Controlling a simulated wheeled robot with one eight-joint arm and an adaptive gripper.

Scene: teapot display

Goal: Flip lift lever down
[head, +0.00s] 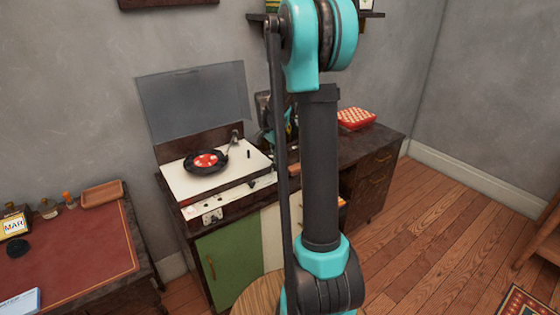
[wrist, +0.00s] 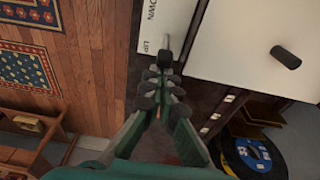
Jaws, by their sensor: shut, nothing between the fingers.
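The record player shows its white deck (head: 200,188) in the head view, with a dark disc with a red-and-white centre (head: 206,160) on it. In the head view my arm hides most of the gripper and the lever.
A raised clear lid (head: 195,100) stands behind the deck. A dark upright knob (wrist: 286,57) stands on the white surface in the wrist view. A red patterned box (head: 356,118) sits on the cabinet at right. A red-topped desk (head: 70,240) is at left. Wooden floor is open at right.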

